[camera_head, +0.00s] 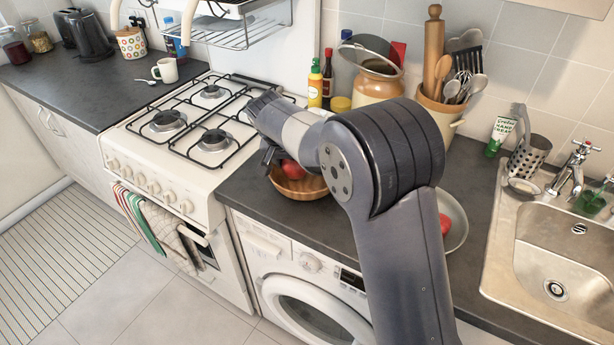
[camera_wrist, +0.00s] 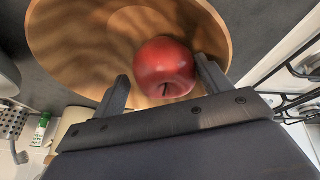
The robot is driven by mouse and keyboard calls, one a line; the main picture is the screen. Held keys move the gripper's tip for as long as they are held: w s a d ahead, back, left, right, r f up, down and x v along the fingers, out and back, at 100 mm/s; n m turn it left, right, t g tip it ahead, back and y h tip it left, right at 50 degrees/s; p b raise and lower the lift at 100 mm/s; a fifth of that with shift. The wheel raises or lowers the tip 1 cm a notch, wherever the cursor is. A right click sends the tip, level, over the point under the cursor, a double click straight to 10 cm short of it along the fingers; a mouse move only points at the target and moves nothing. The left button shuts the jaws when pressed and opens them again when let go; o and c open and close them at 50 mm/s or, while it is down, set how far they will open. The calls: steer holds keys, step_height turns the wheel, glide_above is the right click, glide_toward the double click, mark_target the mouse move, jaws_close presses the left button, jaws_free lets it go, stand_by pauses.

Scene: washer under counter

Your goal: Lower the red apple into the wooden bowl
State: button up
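The red apple (camera_wrist: 165,68) is over the inside of the wooden bowl (camera_wrist: 60,45) in the wrist view, low and off its middle. It seems to rest on the inner surface, though its contact is hidden. My gripper (camera_wrist: 163,70) is above the bowl with its fingers spread on either side of the apple. A thin gap shows at the left finger; the right finger looks very close or touching. In the head view the apple (camera_head: 294,169) shows within the bowl (camera_head: 305,189) on the counter; my arm hides the fingertips.
The gas hob (camera_head: 205,125) is left of the bowl. A round plate (camera_head: 456,232) with a red item (camera_head: 444,224) lies right, partly behind my arm. A crock (camera_head: 376,82) and utensil pot (camera_head: 440,112) stand behind. The sink (camera_head: 555,260) is far right.

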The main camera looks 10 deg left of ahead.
steer(key=shift+o, duration=0.7)
steer(key=v, duration=1)
steer(key=shift+s+r+b, duration=0.2)
steer(key=shift+r+b, duration=0.15)
steer(key=shift+b, duration=0.1)
steer(key=shift+a, duration=0.1)
steer(key=p+x, duration=0.1)
steer(key=x, duration=0.9)
steer(key=shift+w+f, duration=0.2)
steer(key=shift+f, duration=0.15)
steer(key=shift+r, duration=0.35)
